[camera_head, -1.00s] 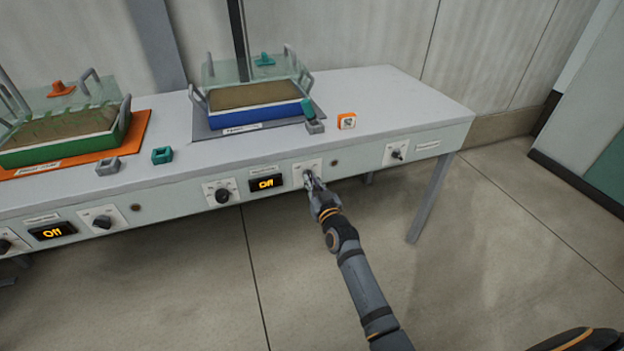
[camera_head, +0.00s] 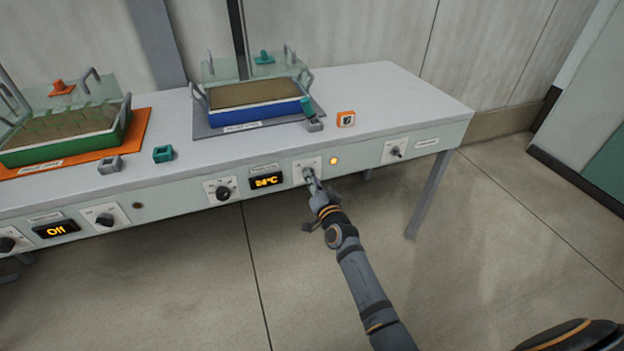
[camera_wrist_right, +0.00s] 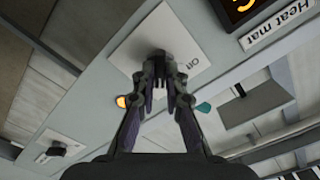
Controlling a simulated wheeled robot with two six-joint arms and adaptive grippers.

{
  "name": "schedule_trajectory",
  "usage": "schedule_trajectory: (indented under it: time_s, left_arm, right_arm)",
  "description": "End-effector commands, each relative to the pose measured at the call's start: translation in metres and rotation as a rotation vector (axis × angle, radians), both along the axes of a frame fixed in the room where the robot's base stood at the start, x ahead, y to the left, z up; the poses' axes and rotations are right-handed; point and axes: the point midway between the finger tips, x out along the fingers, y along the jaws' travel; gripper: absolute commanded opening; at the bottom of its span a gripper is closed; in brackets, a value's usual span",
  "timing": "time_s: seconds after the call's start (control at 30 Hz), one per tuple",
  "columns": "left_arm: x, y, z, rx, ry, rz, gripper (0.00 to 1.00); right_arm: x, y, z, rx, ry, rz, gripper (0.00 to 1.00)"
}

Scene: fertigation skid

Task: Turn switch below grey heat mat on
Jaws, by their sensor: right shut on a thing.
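The grey heat mat (camera_head: 210,130) lies on the bench under a blue tray (camera_head: 255,116) of soil. Below it on the front panel are a lit display (camera_head: 266,181) with orange temperature digits and a white switch plate (camera_head: 301,164). My right gripper (camera_head: 309,180) is at this plate, shut on the dark switch knob (camera_wrist_right: 158,56), which the fingers partly hide. The right wrist view shows the gripper (camera_wrist_right: 160,90) with its fingertips on the knob. A round lamp (camera_head: 334,161) right of the plate glows orange. It also glows in the right wrist view (camera_wrist_right: 122,101). My left gripper is not in view.
A dial (camera_head: 222,194) sits left of the display, and another switch (camera_head: 396,152) is further right. The floor before the bench is clear.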

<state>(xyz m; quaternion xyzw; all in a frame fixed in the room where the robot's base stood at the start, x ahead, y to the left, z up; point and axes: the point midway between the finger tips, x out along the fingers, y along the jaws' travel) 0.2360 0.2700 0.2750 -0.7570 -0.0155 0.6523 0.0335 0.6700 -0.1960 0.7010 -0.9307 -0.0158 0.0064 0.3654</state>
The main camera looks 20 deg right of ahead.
Motion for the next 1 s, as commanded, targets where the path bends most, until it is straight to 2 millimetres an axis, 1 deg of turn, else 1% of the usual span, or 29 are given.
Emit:
schedule_trajectory:
  time_s: [0.3, 0.67, 0.7, 0.83, 1.0]
  left_arm:
    - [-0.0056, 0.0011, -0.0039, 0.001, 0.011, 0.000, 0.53]
    - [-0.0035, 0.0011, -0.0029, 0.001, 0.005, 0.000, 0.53]
    - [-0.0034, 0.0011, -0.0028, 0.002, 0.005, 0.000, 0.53]
    - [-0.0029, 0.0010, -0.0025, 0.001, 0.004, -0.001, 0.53]
    - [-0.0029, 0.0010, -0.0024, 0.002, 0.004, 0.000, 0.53]
  right_arm:
    - [0.0001, -0.0003, 0.0004, 0.051, 0.000, 0.000, 0.00]
    - [0.0001, -0.0003, 0.0004, 0.054, 0.000, 0.000, 0.00]
    - [0.0001, -0.0002, 0.0005, 0.054, 0.000, 0.000, 0.17]
    - [0.0001, -0.0002, 0.0004, 0.053, 0.000, 0.000, 0.34]
    - [0.0001, -0.0001, 0.0003, 0.053, 0.001, -0.001, 0.34]
